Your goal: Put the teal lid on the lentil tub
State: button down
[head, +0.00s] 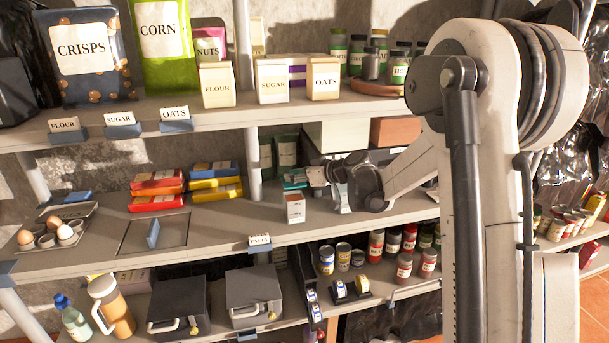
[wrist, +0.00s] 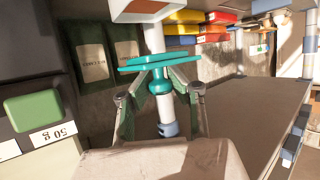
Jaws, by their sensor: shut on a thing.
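The teal lid (wrist: 150,62) is held by its knob between the fingers of my gripper (wrist: 160,88) in the wrist view. In the head view the lid (head: 293,179) shows left of my gripper (head: 320,178), just above a small white and orange tub (head: 295,209) on the middle shelf. The tub's label is too small to read. The wrist view shows what looks like the tub (wrist: 143,12) at the top edge, cut off, with a gap between it and the lid.
Red, yellow and blue packets (head: 160,187) lie to the left on the middle shelf (head: 225,222). A shelf post (head: 254,150) and green pouches (head: 286,152) stand behind. The upper shelf (head: 200,117) overhangs. Bare shelf lies left of the tub.

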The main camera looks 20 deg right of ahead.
aim_at(294, 186)
jog(key=shift+d, duration=0.1)
jog(key=shift+f, duration=0.4)
jog(key=shift+f+b, duration=0.7)
jog(key=shift+f, duration=0.35)
jog(key=shift+f+b, duration=0.55)
jog(key=shift+b, duration=0.05)
jog(key=shift+f+b, duration=0.3)
jog(key=shift+b, duration=0.1)
jog(key=c, duration=1.6)
grip_release()
jog(key=shift+o, duration=0.2)
